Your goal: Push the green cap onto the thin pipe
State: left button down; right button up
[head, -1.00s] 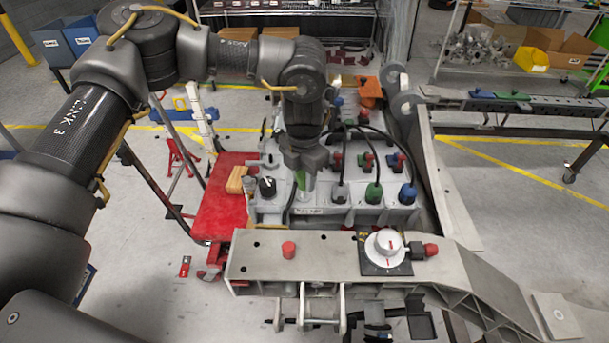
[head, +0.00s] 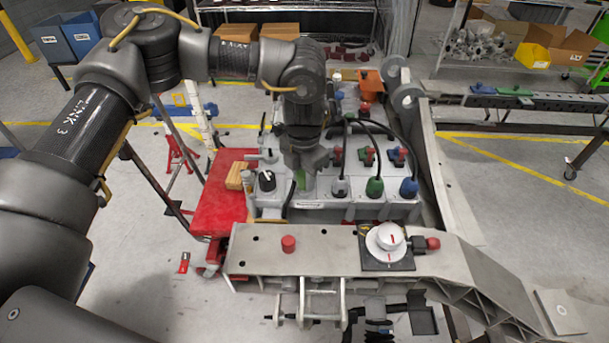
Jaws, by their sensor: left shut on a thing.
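My left gripper (head: 305,164) points down over the front of the light grey panel (head: 330,205), just right of its black dial. It is shut on the green cap (head: 302,181), which shows as a small green patch under the fingers. A pale, narrow upright piece (head: 311,184) shows beside the green patch; it may be the thin pipe. The fingers hide much of both, so I cannot tell whether the cap touches the pipe or sits on it. My right gripper is not in view.
Black cables arch to grey, green and blue plugs (head: 375,187) right of the gripper. A black dial (head: 267,181) stands to its left. In front lies a grey beam (head: 330,250) with a red knob and a white dial (head: 388,237). A red platform (head: 224,200) is at left.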

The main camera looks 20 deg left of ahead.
pick_arm(q)
jog(key=shift+f+b, duration=0.3)
jog(key=shift+f, duration=0.25)
jog(key=c, duration=1)
grip_release()
jog(key=shift+o, duration=0.2)
jog(key=shift+r, duration=0.1)
jog(key=shift+r+p, duration=2.2)
jog(key=shift+r, duration=0.8)
